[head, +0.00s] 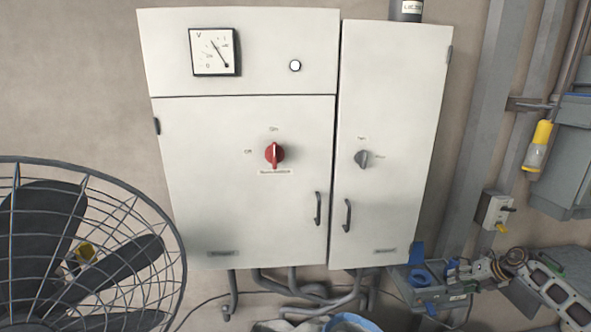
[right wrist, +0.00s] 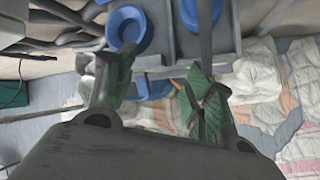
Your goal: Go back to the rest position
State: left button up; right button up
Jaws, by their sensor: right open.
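My right gripper (right wrist: 158,72) shows in the right wrist view with its two fingers spread apart and greenish pads on them. I see nothing held between the fingers. Behind them is a grey rack with a blue cup (right wrist: 125,26). My left gripper is not in view.
A pale cabinet (head: 240,190) with a red switch (head: 274,154) stands against the wall. A caged fan (head: 150,215) is at the left. A blue-grey rack (head: 434,294) is at the lower right. The wrist view shows patterned cloth (right wrist: 300,70) below.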

jog(key=s+d+f+m+t+h, duration=0.4)
jog(key=s+d+f+m+h, duration=0.2)
jog(key=s+d+f+m, duration=1.1)
jog(key=s+d+f+m+g+h, duration=0.25)
jog(key=s+d, duration=0.35)
jog(key=s, duration=0.6)
jog(key=s+d+f+m+g+h, duration=0.2)
jog(key=s+d+f+m+g, duration=0.15)
jog(key=s+d, duration=0.6)
jog(key=s+d+f+m+g+h, duration=0.2)
jog(key=s+d+f+m, duration=0.15)
jog(key=s, duration=1.15)
jog(key=s+a+f+y, duration=0.2)
jog(key=s+a+f, duration=0.1)
jog(key=a+f, duration=1)
jog(key=s+a+f+y, duration=0.3)
jog(key=a+f, duration=0.6)
jog(key=a, duration=0.8)
jog(key=s+a+f+m+y, duration=0.1)
jog(key=a+f, duration=0.1)
jog(key=a, duration=1)
jog(key=a+f+y, duration=0.1)
jog(key=a+f, duration=0.2)
jog(key=a, duration=1)
jog(key=s+a+f+m+g+y, duration=0.1)
jog(key=a+f+y, duration=0.1)
jog(key=a, duration=1.1)
jog(key=shift+s+f+m, duration=0.35)
jog(key=shift+f, duration=0.2)
jog(key=shift+s+d, duration=0.1)
